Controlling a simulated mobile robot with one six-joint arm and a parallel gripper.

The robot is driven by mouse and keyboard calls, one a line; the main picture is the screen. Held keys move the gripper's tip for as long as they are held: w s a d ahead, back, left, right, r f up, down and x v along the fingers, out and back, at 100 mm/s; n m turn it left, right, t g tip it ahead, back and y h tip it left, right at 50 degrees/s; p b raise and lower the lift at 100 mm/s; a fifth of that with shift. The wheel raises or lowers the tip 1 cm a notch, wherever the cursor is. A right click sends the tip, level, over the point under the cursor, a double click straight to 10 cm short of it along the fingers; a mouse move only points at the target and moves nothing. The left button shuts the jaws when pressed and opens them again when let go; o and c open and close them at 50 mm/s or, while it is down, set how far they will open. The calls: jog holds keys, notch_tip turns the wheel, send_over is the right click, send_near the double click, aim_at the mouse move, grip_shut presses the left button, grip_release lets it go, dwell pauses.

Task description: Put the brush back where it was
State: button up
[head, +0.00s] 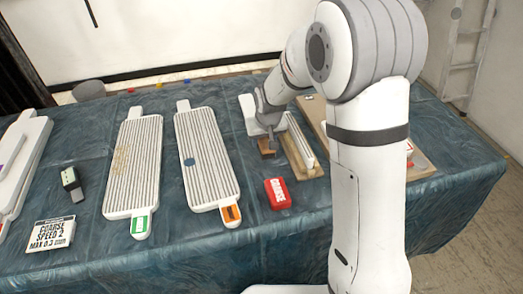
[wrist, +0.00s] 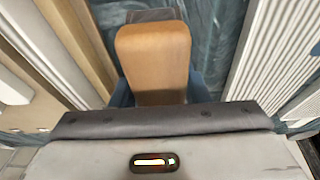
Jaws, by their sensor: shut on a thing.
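The brush shows a tan wooden body (wrist: 153,55) in the wrist view, with a dark part at its far end. In the head view it is a small brown block (head: 266,148) below my gripper (head: 268,133). My gripper is shut on the brush, with one finger on each side of the wood. The brush is between the orange-tagged ribbed panel (head: 205,150) and a wooden board with a white strip (head: 300,150). I cannot tell whether its underside touches the cloth.
A red block marked COARSE (head: 277,193) lies in front of the brush. The table's front left cloth (head: 180,255) is clear.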

aim_at(266, 140)
jog(key=shift+s+a+f, duration=0.1)
jog(key=shift+s+f, duration=0.05)
jog(key=shift+f, duration=2.5)
jog(key=o, duration=0.4)
jog(key=shift+f, duration=0.2)
jog(key=o, duration=0.5)
jog(key=shift+r, duration=0.1)
jog(key=shift+r, duration=0.55)
jog(key=v, duration=1.1)
jog(key=shift+s+r, duration=0.1)
jog(key=shift+s, duration=0.2)
